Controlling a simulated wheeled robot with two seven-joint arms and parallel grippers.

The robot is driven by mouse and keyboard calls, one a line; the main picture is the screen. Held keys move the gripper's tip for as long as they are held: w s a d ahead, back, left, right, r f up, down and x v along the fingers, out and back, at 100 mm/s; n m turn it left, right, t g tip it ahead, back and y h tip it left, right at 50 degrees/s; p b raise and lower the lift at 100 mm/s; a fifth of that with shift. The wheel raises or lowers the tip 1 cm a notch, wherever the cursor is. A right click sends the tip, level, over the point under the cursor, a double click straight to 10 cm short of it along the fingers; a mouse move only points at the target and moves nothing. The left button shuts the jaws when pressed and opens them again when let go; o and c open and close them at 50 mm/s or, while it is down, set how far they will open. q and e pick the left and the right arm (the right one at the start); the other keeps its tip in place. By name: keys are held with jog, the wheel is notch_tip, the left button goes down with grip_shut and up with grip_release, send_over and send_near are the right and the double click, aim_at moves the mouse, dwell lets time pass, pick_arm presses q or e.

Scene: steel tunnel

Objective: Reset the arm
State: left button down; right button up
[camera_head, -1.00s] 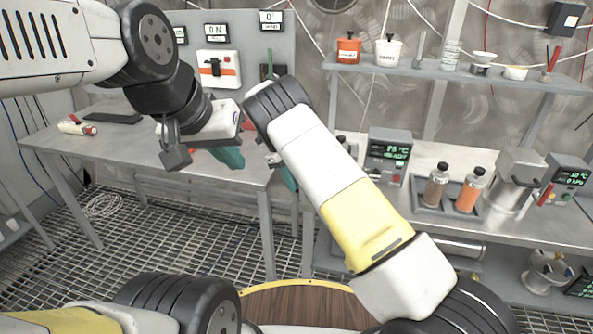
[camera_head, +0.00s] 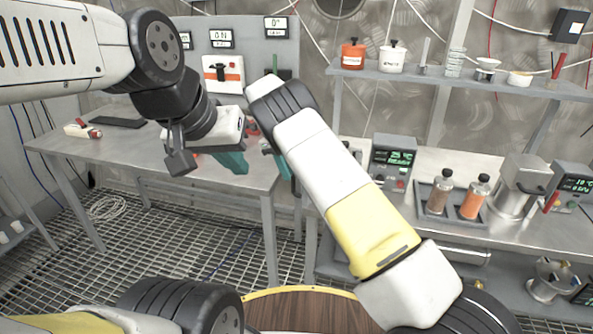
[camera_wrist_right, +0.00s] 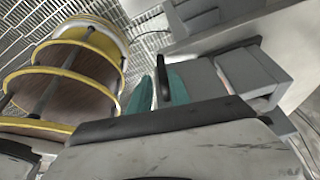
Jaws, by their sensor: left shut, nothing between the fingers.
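My left gripper (camera_head: 236,163) has teal fingers and hangs in the air in front of the left steel table, in the head view. It is shut and empty. My right arm rises from the bottom right, and its white and yellow links cover part of the view. My right gripper (camera_head: 281,162) is mostly hidden behind that arm, just right of the left one. Its teal fingers also show in the right wrist view (camera_wrist_right: 160,90), partly covered by a dark part, so I cannot tell their opening.
The left table (camera_head: 80,150) holds a dark flat tablet (camera_head: 118,123). The right bench (camera_head: 520,228) holds a tray (camera_head: 423,206) with two bottles, a steel canister (camera_head: 518,190) and display boxes. A shelf (camera_head: 420,75) with pots hangs above. The grated floor between is clear.

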jog(key=shift+w+a+r, duration=0.1)
jog(key=shift+a+r, duration=0.1)
jog(key=shift+r, duration=0.3)
jog(key=s+d+r+n+t+y, duration=0.1)
jog(key=s+d+r+n+y, duration=0.3)
jog(key=d+r, duration=0.55)
jog(key=s+d+r+n+t+y, duration=0.15)
jog(key=s+d+r+n, duration=0.35)
jog(key=d+r, duration=0.5)
jog(key=s+d+r+n+t, duration=0.1)
jog(key=s+d+n+t, duration=0.1)
jog(key=s+n, duration=0.5)
jog(key=s+d+r+n+t, duration=0.1)
jog(key=s+n, duration=0.5)
jog(key=s, duration=1.1)
jog(key=shift+s+d+r+n+t+y, duration=0.35)
jog(key=shift+d+t, duration=0.5)
jog(key=shift+t, duration=0.3)
